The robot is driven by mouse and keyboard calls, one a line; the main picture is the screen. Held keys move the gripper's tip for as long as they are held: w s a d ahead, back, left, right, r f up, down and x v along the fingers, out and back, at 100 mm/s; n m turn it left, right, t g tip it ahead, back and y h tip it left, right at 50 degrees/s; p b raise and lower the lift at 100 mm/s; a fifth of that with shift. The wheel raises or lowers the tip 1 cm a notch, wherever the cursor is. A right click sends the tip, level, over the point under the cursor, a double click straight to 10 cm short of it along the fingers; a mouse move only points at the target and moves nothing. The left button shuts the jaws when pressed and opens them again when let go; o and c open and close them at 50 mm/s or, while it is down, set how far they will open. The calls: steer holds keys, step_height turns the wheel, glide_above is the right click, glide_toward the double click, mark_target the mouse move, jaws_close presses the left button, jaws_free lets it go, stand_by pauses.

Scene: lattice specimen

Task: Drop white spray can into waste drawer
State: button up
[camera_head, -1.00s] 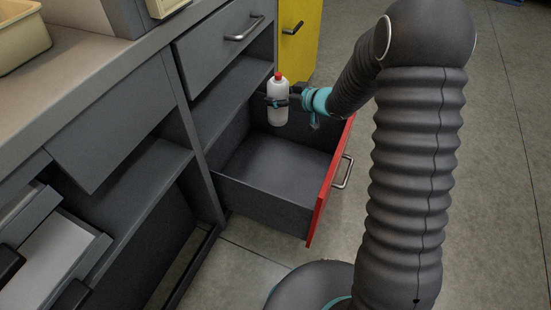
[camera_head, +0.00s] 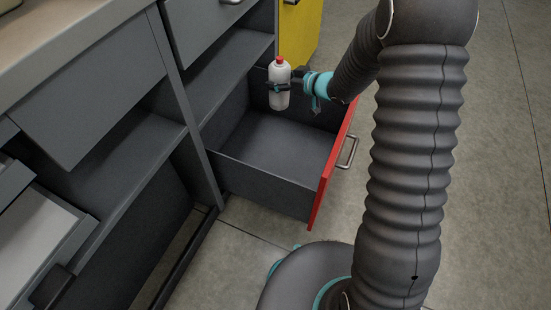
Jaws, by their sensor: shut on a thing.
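The white spray can (camera_head: 279,100) with a red cap is upright in the air over the far part of the waste drawer. My gripper (camera_head: 279,87) is shut around the can's body, coming in from the right. The waste drawer (camera_head: 262,183) is pulled out, with dark grey walls and a red front (camera_head: 331,170) bearing a metal handle. Its visible floor is empty. The can hides a piece of the drawer's far wall, and I cannot tell its exact height over the floor.
A grey cabinet with a worktop (camera_head: 70,40) and open shelves stands on the left. Another drawer (camera_head: 45,245) is pulled out at lower left. The floor (camera_head: 500,150) at right is clear.

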steer(key=o, duration=1.3)
steer(key=shift+d+r, duration=0.1)
steer(key=v, duration=1.2)
